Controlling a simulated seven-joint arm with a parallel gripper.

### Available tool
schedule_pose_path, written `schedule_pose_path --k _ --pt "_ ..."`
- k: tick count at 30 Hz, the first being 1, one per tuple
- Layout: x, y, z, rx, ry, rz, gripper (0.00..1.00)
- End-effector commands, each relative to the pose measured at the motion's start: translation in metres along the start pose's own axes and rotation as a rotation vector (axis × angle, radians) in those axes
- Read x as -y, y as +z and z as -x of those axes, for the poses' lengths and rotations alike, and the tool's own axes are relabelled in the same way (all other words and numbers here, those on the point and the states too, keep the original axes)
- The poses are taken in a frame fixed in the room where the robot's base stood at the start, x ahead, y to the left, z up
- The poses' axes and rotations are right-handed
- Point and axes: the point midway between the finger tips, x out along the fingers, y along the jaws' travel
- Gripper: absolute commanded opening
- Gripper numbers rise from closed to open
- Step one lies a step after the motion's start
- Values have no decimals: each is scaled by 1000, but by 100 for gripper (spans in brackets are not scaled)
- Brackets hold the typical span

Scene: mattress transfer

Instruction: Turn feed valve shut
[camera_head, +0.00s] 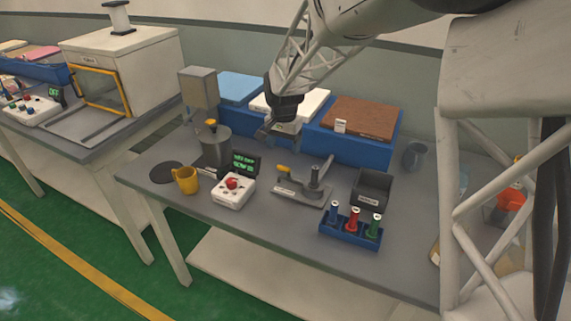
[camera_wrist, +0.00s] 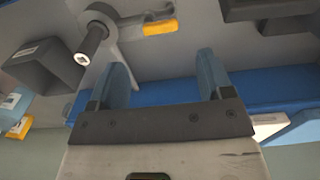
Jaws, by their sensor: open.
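Two yellow-handled parts show, and I cannot tell for sure which is the feed valve. The other is a yellow handle (camera_head: 283,169) on a labelled grey fixture (camera_head: 300,192) with an upright post. In the wrist view, a yellow-ended lever (camera_wrist: 160,27) lies beyond the fingers, near a grey post (camera_wrist: 92,42). My gripper (camera_head: 264,131) is above the back of the table, apart from both. Its blue fingers (camera_wrist: 163,75) are open with nothing between them.
A yellow mug (camera_head: 186,180), a white box with a red button (camera_head: 233,191) and a lit display (camera_head: 245,163) stand at the front left. A blue rack (camera_head: 350,232) holds coloured bottles. A dark bin (camera_head: 372,190) is at right. Blue trays with slabs line the back.

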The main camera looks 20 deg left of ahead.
Motion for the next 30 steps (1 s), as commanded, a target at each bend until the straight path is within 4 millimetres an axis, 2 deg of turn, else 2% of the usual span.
schedule_pose_path --k 14,30 --pt "-1 0 -6 0 0 0 73" --pt "-1 0 -63 2 1 0 73"
